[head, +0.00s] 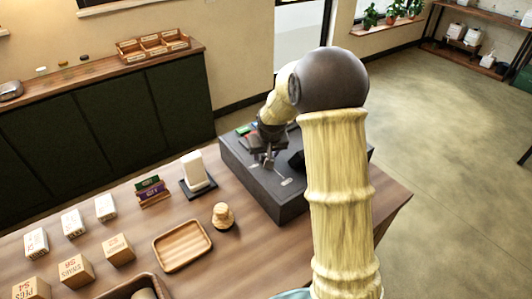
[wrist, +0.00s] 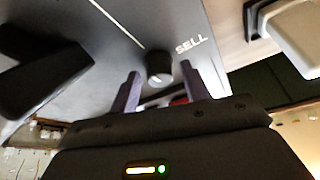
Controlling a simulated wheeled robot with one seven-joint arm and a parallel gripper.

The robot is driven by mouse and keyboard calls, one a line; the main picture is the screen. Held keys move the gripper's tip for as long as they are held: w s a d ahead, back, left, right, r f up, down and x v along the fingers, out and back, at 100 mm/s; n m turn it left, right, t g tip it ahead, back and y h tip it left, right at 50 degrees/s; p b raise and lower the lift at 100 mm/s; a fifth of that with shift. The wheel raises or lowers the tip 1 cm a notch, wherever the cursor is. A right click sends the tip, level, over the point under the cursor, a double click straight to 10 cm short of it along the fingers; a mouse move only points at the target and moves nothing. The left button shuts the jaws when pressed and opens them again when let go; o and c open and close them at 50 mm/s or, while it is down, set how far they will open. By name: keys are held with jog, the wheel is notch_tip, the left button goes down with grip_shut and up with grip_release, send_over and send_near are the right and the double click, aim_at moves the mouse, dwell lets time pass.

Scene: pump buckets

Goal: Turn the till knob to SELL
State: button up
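The till (head: 285,205) is a dark grey box at the back right of the wooden counter. In the wrist view its grey top (wrist: 165,20) carries a white SELL label (wrist: 191,45) and a thin white line running toward the knob. The knob (wrist: 160,66) is a small dark round piece, left of and a little below the label in that view. My gripper (wrist: 161,70) is open, with one finger on each side of the knob and visible gaps. In the head view my gripper (head: 268,160) is over the till top; the knob is hidden there.
A black block (wrist: 42,65) stands on the till near my gripper. A white device (head: 194,170) on a dark stand is left of the till. A wooden tray (head: 182,245), a stacked wooden piece (head: 223,216) and several small boxes (head: 75,270) occupy the counter.

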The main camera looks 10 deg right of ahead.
jog(key=c, duration=0.7)
jog(key=shift+f+m+b, duration=0.1)
jog(key=shift+m+b, duration=0.2)
jog(key=shift+m, duration=0.1)
jog(key=shift+a+m+h+b, duration=0.15)
jog(key=shift+m+h+b, duration=0.3)
jog(key=shift+m, duration=0.45)
jog(key=m+h, duration=0.1)
jog(key=m, duration=0.2)
jog(key=shift+a+h, duration=0.1)
jog(key=shift+h, duration=0.15)
jog(key=m+p, duration=0.1)
jog(key=m, duration=0.1)
jog(key=m+g+h+p, duration=0.1)
jog(key=m, duration=0.1)
jog(key=m+g+p, duration=0.1)
jog(key=m, duration=0.1)
jog(key=shift+w+r+m+h+p, duration=0.2)
jog(key=shift+r+m+h+p, duration=0.1)
jog(key=shift+m+p, duration=0.1)
jog(key=m+g+p, duration=0.1)
jog(key=m+p, duration=0.1)
jog(key=m, duration=0.1)
jog(key=shift+f+g+h, duration=0.1)
jog(key=shift+g+h, duration=0.2)
jog(key=shift+w+a+f+m+g+p, duration=0.1)
jog(key=shift+m+g+p, duration=0.35)
jog(key=shift+m, duration=0.85)
